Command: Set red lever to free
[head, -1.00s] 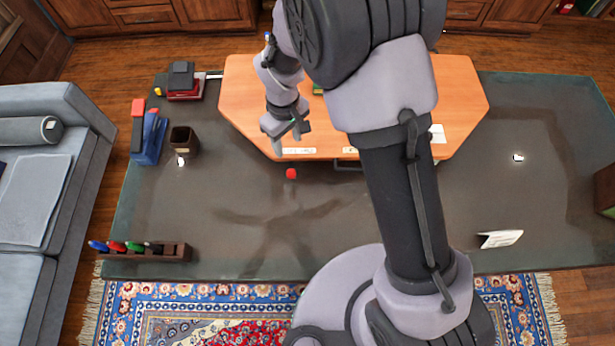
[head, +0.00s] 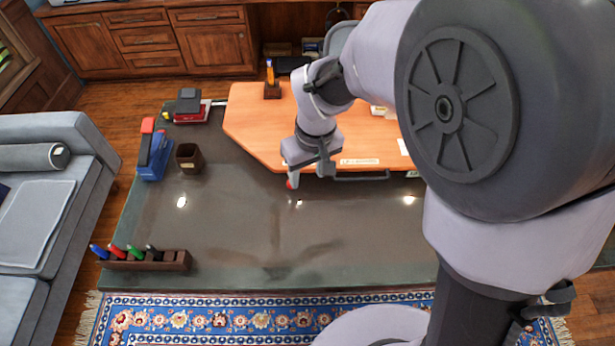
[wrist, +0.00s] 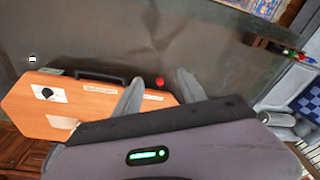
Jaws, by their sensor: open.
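The red lever shows as a small round red knob (head: 290,184) at the front edge of the orange panel (head: 255,125) in the head view. My gripper (head: 303,176) is right beside it and covers part of it. In the wrist view the red knob (wrist: 159,82) appears between the two open fingers (wrist: 159,76), beyond the panel's edge (wrist: 30,112). No contact can be made out. The lever's shaft and its setting cannot be read. White labels (head: 360,162) line the panel's front edge, too small to read surely.
A dark handle (head: 360,178) runs along the panel's front edge. On the dark table stand a brown cup (head: 188,157), a blue and red stapler-like object (head: 153,152) and a marker rack (head: 165,262). A sofa (head: 50,190) is at left. The table's front middle is clear.

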